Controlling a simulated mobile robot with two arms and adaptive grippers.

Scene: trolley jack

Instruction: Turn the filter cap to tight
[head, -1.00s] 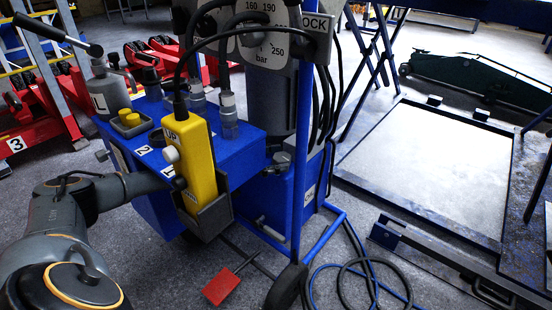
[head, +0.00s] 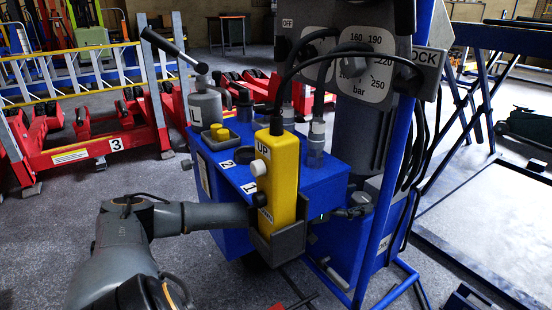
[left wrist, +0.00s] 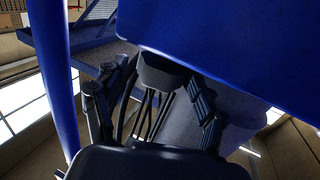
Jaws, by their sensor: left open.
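My left arm reaches behind the yellow pendant on the blue unit. The left gripper (head: 358,203) shows to its right, beside the unit's blue side. In the left wrist view, the open left gripper (left wrist: 157,95) has its fingers on either side of a short dark tapered cap-like part (left wrist: 163,73) under a blue body. A gap seems to remain on each side; I cannot tell whether it touches. This part may be the filter cap; no label shows on it. In the head view it cannot be made out. My right gripper is not in view.
The yellow pendant (head: 284,180) hangs in its holder in front of my left wrist. The blue unit (head: 330,183) carries bottles, a gauge panel (head: 366,62) and hanging dark hoses (head: 416,150). A red jack marked 3 (head: 115,143) stands left.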

